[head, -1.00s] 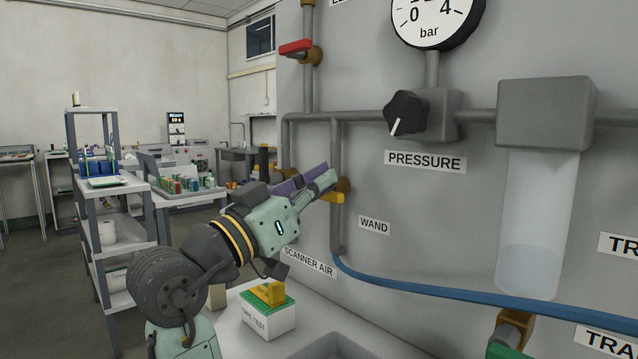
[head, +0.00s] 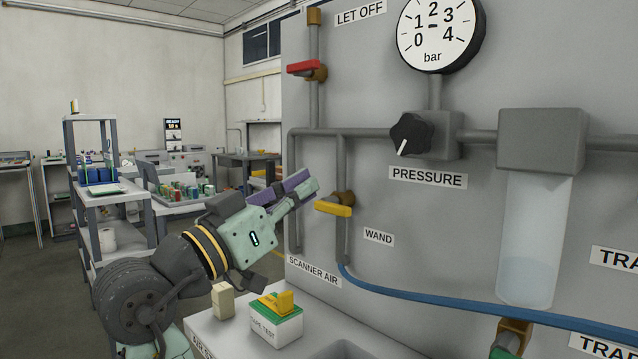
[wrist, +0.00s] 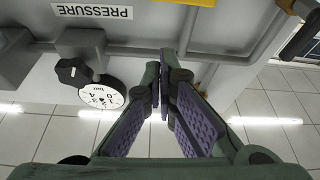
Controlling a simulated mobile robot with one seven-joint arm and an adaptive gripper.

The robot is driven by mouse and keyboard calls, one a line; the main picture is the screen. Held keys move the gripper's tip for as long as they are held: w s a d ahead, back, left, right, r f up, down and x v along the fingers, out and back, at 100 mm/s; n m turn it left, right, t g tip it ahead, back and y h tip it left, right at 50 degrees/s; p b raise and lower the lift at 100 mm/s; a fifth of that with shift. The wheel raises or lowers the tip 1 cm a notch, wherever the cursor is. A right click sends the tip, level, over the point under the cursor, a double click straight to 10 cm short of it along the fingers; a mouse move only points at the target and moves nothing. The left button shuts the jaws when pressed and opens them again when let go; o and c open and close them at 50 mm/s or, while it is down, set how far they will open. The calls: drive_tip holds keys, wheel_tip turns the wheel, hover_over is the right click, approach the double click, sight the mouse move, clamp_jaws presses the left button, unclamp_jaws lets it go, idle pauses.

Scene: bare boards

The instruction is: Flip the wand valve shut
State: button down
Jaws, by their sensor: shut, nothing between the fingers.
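The wand valve is a yellow lever (head: 333,208) on a brass body on the vertical pipe above the WAND label (head: 379,237). Its lever lies crosswise to the pipe, roughly level. My gripper (head: 312,185) is shut and empty, just left of and slightly above the lever, with a small gap in the picture. The wrist view shows my shut fingers (wrist: 163,98) with their purple pads, and a yellow piece (wrist: 200,3) at the top edge, probably the same lever.
A red-handled valve (head: 304,68) sits higher on the panel, by the LET OFF label. The black pressure knob (head: 411,134) and gauge (head: 440,35) are to the right. A blue hose (head: 450,300) runs below. A box with a yellow block (head: 277,318) stands on the bench beneath.

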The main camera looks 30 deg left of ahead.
drive_tip(key=shift+v, duration=2.15)
drive_tip(key=shift+r, duration=0.15)
